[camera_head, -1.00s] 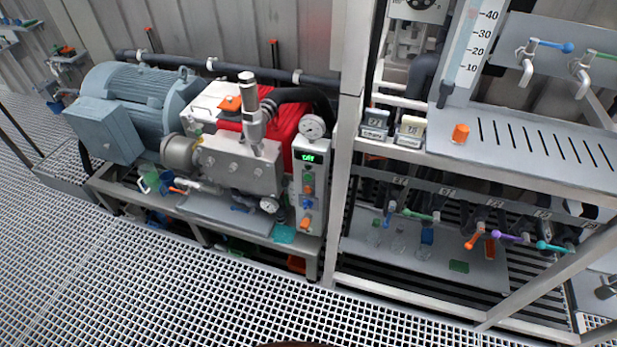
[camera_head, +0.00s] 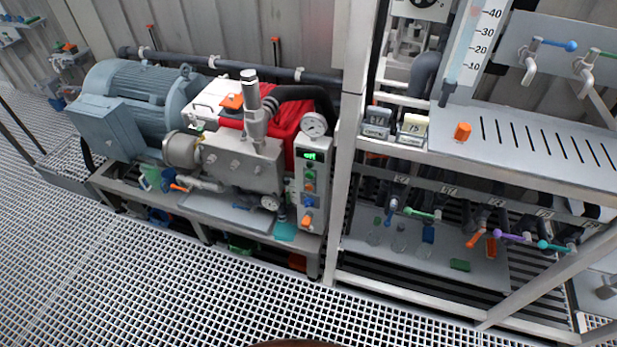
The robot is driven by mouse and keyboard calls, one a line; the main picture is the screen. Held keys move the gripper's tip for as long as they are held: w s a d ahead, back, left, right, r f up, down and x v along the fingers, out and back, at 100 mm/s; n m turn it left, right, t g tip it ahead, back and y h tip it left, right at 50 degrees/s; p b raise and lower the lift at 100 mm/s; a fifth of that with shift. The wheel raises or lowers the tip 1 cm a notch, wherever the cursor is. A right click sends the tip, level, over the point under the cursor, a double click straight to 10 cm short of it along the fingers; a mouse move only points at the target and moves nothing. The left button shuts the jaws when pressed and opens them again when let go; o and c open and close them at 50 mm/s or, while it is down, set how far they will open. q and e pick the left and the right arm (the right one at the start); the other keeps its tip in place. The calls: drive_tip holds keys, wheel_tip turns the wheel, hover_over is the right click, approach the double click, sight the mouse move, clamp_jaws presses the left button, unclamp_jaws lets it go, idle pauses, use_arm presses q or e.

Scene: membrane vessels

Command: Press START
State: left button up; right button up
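A narrow grey control panel (camera_head: 311,200) stands upright at the right end of the pump skid, in the head view. It has a small display with green characters (camera_head: 310,156) near its top. Below the display are a green button (camera_head: 309,174), a red-orange one (camera_head: 308,187) and a blue one (camera_head: 308,201). An orange switch (camera_head: 306,220) sits lowest. The button labels are too small to read, so I cannot tell which is START. Neither of my grippers is in view.
A round gauge (camera_head: 313,125) tops the panel. Left of it are the pump block (camera_head: 240,163) and blue-grey motor (camera_head: 140,100). A grey frame post (camera_head: 346,150) rises close on the panel's right. The grating floor (camera_head: 150,280) in front is clear.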

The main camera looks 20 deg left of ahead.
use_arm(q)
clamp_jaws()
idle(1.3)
